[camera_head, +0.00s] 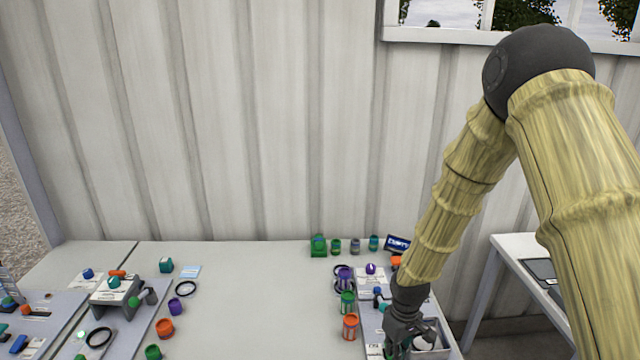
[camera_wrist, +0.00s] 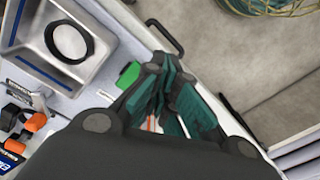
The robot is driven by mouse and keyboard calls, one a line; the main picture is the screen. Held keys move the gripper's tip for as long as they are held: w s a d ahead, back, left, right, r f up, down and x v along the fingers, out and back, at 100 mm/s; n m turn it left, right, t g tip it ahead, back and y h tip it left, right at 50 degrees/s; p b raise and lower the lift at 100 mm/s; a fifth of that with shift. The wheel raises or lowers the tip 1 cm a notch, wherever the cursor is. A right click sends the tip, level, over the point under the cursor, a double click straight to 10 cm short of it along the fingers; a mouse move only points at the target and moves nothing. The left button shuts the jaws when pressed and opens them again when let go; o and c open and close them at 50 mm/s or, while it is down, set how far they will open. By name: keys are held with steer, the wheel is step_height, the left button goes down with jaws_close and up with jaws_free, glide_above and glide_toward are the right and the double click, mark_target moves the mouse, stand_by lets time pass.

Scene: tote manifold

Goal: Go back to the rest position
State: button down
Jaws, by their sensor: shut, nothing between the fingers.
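My gripper (camera_head: 396,345) hangs low at the right end of the table, beside a metal tray (camera_head: 441,350). In the wrist view my gripper (camera_wrist: 165,72) has its dark green fingers drawn together, with nothing seen held between them. A small green piece (camera_wrist: 128,75) shows beside the fingers; I cannot tell whether they touch. The tray (camera_wrist: 28,48) in the wrist view holds a black ring (camera_wrist: 68,42). My arm hides part of the table's right end.
Orange (camera_head: 350,326), green (camera_head: 347,302) and purple jars stand left of my gripper. Several small containers line the back edge near a green box (camera_head: 318,246). The table's middle (camera_head: 260,290) is mostly clear. A corrugated wall (camera_head: 240,120) stands behind; a white side table (camera_head: 515,245) is at right.

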steer(key=s+f+m+y+b, duration=0.1)
steer(key=s+f+m+b, duration=0.15)
steer(key=s+f, duration=1.25)
steer(key=s+d+f+m+b, duration=0.1)
steer(key=s+f, duration=0.3)
steer(key=s, duration=0.5)
steer(key=s+d+f+m+h+b, duration=0.1)
steer(key=s+d+f+m, duration=0.1)
steer(key=s, duration=0.8)
steer(key=shift+s+d+f+m, duration=0.15)
steer(key=shift+d+f+m, duration=0.25)
steer(key=shift+f, duration=0.45)
